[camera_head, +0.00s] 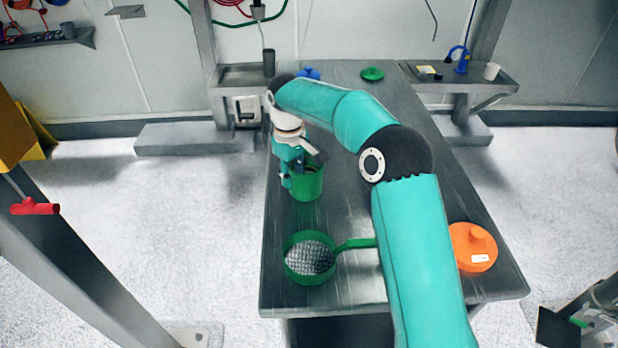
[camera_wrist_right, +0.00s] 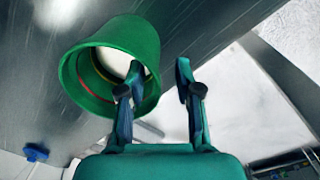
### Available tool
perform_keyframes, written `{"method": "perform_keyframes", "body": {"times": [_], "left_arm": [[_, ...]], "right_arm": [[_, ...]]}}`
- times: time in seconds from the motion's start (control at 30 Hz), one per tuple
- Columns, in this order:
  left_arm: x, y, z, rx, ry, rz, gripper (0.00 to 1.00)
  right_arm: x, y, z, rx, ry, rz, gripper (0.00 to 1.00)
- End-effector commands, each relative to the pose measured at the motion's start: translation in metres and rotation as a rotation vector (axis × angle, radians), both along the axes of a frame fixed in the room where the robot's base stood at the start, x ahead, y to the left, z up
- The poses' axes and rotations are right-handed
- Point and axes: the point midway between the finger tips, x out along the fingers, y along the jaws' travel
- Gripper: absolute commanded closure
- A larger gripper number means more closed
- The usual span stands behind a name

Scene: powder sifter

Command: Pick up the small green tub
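The small green tub (camera_head: 308,184) stands upright on the left side of the dark metal table. My right gripper (camera_head: 293,172) is at its upper left rim, coming down from above. In the right wrist view the tub (camera_wrist_right: 150,55) shows its open mouth, with something pale inside. My right gripper (camera_wrist_right: 156,88) is open there. One finger overlaps the tub's mouth at the rim and the other is outside the wall, with a gap between them. I cannot tell whether either finger touches the tub. My left gripper is not in view.
A green sieve (camera_head: 310,258) with a handle lies at the table's front left. An orange lidded container (camera_head: 473,247) stands at the right edge. A green lid (camera_head: 372,73) and a blue object (camera_head: 308,73) are at the far end. The table's left edge is close to the tub.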

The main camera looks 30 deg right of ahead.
Motion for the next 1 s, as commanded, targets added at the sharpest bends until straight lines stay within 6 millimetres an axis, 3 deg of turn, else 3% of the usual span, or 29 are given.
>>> {"method": "perform_keyframes", "body": {"times": [0.3,0.6,0.8,1.0], "left_arm": [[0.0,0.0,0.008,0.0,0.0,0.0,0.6],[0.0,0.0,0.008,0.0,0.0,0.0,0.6],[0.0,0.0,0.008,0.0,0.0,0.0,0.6],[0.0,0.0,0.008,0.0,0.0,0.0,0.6]], "right_arm": [[0.001,-0.004,-0.041,0.0,0.003,0.0,0.66],[0.001,-0.005,-0.047,0.0,0.0,-0.001,0.66],[0.001,-0.005,-0.047,0.0,0.0,0.0,0.97],[0.001,-0.004,-0.047,0.0,0.0,0.0,1.0]]}}
